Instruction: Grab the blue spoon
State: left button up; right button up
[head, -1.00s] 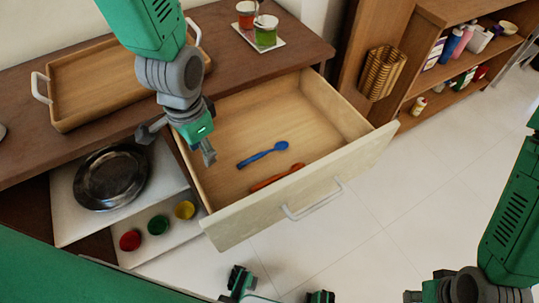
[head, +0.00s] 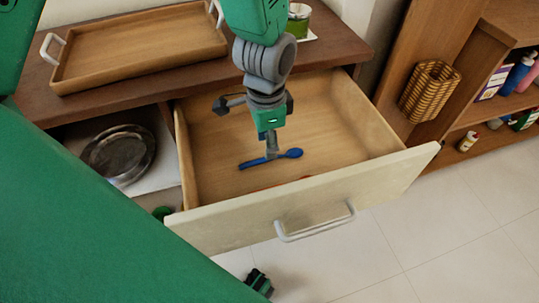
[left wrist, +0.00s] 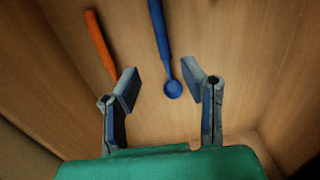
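The blue spoon (head: 290,154) lies flat on the floor of the open drawer. It also shows in the left wrist view (left wrist: 159,30), with its round bowl nearest my gripper. My left gripper (head: 272,150) points down into the drawer, over the spoon, and hides part of it in the head view. In the left wrist view my left gripper (left wrist: 160,85) is open, with the bowl between its spread fingertips and clear of both. A dark part at the bottom of the head view may be my right gripper (head: 258,282); its opening cannot be judged.
An orange utensil (left wrist: 99,40) lies beside the spoon, mostly hidden by the drawer front (head: 300,207) in the head view. A wooden tray (head: 140,50) stands on the cabinet top. A dark pan (head: 118,153) sits left of the drawer. The drawer's right side is clear.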

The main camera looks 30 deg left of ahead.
pick_arm(q)
jog(key=shift+a+f, duration=0.25)
jog(key=shift+f, duration=0.6)
jog(key=f, duration=0.1)
jog(key=f+b, duration=0.1)
jog(key=f, duration=0.1)
jog(key=f+b, duration=0.1)
jog(key=shift+w+d+f, duration=0.25)
jog(key=shift+w, duration=0.05)
jog(key=shift+a, duration=0.1)
jog(key=shift+c, duration=0.8)
jog(key=shift+a, duration=0.15)
grip_shut()
